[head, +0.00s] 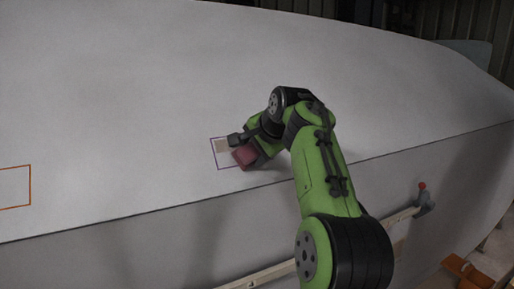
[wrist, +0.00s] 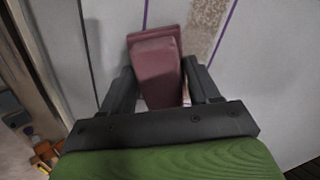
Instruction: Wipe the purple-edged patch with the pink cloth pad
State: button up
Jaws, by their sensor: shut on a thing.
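My gripper (wrist: 162,88) is shut on the pink cloth pad (wrist: 155,65), a dark pink block between its two black fingers. In the head view the pad (head: 246,156) is at the lower right of the purple-edged patch (head: 212,152) on the pale hull. The patch holds a tan stained area (head: 223,147) at its upper part. My arm and the pad hide the patch's right side. In the wrist view the stain (wrist: 205,28) shows beside the pad, with purple lines on both sides. I cannot tell whether the pad touches the hull.
An orange-edged patch (head: 15,187) is on the hull at the far left. A dark seam (head: 120,216) runs along the hull below the purple patch. The hull above is clear.

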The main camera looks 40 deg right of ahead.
aim_at(253, 167)
jog(key=shift+w+r, duration=0.2)
jog(key=shift+r, duration=0.05)
jog(key=p, duration=0.1)
jog(key=w+r+p, duration=0.1)
jog(key=shift+d+r+p, duration=0.15)
jog(key=shift+r+p, duration=0.15)
jog(key=shift+w+d+r, duration=0.2)
jog(key=shift+w+r, duration=0.1)
jog(key=shift+w, duration=0.25)
jog(key=shift+s+a+f+b, duration=0.15)
jog(key=shift+s+f+b, duration=0.35)
jog(key=shift+f+b, duration=0.5)
jog(key=shift+s+a+b, duration=0.1)
jog(key=shift+s+b, duration=0.25)
jog(key=shift+b, duration=0.2)
jog(key=shift+s+f+b, duration=0.3)
jog(key=shift+f+b, duration=0.35)
jog(key=shift+b, duration=0.25)
jog(key=shift+s+a, duration=0.15)
jog(key=shift+s, duration=0.15)
jog(key=shift+s+f+b, duration=0.25)
jog(key=shift+f+b, duration=0.35)
jog(key=shift+b, duration=0.4)
jog(key=shift+s+a+f+b, duration=0.2)
jog(key=shift+s+f+b, duration=0.35)
jog(key=shift+b, duration=0.35)
jog(key=shift+r, duration=0.2)
jog(key=o, duration=0.5)
jog(key=shift+c, duration=0.2)
jog(key=c, duration=0.5)
